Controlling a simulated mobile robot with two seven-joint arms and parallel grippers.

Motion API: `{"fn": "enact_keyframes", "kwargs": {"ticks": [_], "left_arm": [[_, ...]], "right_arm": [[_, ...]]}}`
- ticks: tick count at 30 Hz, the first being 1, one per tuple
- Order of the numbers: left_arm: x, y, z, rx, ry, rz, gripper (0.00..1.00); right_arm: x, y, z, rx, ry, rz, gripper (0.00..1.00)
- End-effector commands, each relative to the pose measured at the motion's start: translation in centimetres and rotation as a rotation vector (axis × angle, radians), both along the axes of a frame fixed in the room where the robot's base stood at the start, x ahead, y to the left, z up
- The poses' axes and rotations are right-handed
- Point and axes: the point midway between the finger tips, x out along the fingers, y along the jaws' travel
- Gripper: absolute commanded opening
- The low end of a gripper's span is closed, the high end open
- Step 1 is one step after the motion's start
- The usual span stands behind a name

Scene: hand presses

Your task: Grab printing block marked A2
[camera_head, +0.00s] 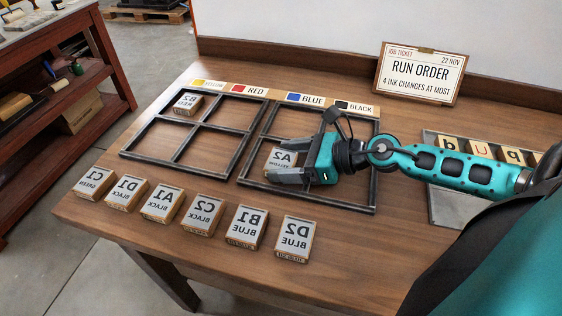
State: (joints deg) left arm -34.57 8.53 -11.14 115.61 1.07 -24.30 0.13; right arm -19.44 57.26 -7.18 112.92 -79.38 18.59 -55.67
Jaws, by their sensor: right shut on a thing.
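The printing block marked A2 (279,159) lies in the near-left compartment of the right-hand dark frame (309,144). Its lettering is mirrored, and a second word below is mostly covered. My right gripper (288,161) reaches in from the right, its grey fingers on either side of the A2 block and shut on it. The fingers hide part of the block, and I cannot tell whether it is lifted off the surface. My left gripper is not in view.
A block marked B2 (186,103) sits in the left frame (192,130). Several blocks, from C1 (93,181) to D2 (295,238), line the table's front edge. Colour labels run along the back. A run order sign (420,74) stands behind; a letter tray (444,206) is at right.

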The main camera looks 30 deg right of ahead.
Motion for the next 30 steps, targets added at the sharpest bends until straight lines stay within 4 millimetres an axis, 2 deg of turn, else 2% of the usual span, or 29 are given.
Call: {"fn": "enact_keyframes", "kwargs": {"ticks": [3, 10, 16, 20, 30], "left_arm": [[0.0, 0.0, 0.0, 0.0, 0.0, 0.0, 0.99], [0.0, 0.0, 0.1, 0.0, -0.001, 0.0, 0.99], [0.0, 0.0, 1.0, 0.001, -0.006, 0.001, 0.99], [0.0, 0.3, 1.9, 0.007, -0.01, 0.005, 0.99], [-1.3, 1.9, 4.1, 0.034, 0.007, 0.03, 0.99]], "right_arm": [[0.0, 0.0, 0.0, 0.0, 0.0, 0.0, 0.46], [0.0, 0.0, 0.2, -0.001, -0.001, 0.0, 0.46], [0.0, 0.0, 1.8, -0.002, -0.002, 0.0, 0.46], [0.0, 0.0, 4.2, -0.006, -0.002, 0.004, 0.46], [-0.1, 0.0, 14.2, -0.007, 0.0, 0.005, 0.46]]}}
